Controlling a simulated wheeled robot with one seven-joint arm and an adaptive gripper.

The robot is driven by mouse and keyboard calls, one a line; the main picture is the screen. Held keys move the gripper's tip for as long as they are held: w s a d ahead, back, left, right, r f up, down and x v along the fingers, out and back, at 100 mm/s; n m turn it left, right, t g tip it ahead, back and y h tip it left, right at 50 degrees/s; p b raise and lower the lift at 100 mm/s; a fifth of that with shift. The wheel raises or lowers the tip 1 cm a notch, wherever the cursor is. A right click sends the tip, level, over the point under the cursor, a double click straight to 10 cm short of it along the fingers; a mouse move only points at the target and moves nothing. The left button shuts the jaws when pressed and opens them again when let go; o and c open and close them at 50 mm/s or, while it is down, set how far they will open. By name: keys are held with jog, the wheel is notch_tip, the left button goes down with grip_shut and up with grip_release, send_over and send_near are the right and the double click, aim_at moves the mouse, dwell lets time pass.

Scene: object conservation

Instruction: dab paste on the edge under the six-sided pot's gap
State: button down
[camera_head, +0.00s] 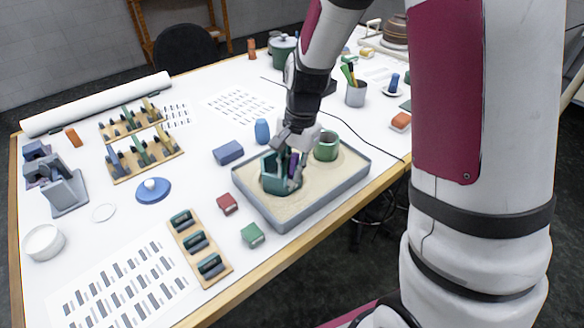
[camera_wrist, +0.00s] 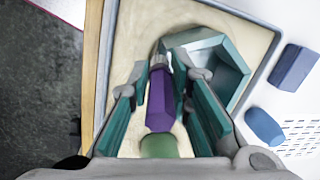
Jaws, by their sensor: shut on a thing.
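The six-sided pot (camera_head: 270,171) is teal and stands on the sand in a grey tray (camera_head: 262,214). In the wrist view, the pot (camera_wrist: 232,62) shows its angular rim and walls at the upper right. My gripper (camera_head: 293,181) is over the pot's right side in the head view. In the wrist view, my gripper (camera_wrist: 163,78) is shut on a purple tool (camera_wrist: 159,102) with a metal-looking tip. The tip is at the pot's left edge; whether it touches cannot be told. The pot's gap and any paste are not clear, partly hidden by the fingers.
A green cup (camera_head: 327,148) stands in the tray, right of the pot. A blue block (camera_head: 228,152) and a blue rounded piece (camera_head: 262,131) lie outside the tray's back side. Red (camera_head: 227,203) and green (camera_head: 252,235) blocks lie left of its front corner.

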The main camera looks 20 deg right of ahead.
aim_at(294, 154)
jog(key=shift+s, duration=0.15)
jog(key=shift+r+p, duration=0.35)
jog(key=shift+r, duration=0.3)
jog(key=shift+d, duration=0.1)
jog(key=shift+w+d+f, duration=0.25)
jog(key=shift+d+f, duration=0.15)
jog(key=shift+f, duration=0.7)
dwell(1.7)
jog(key=shift+r, duration=0.15)
jog(key=shift+r+p, duration=1.25)
jog(key=shift+r, duration=2.9)
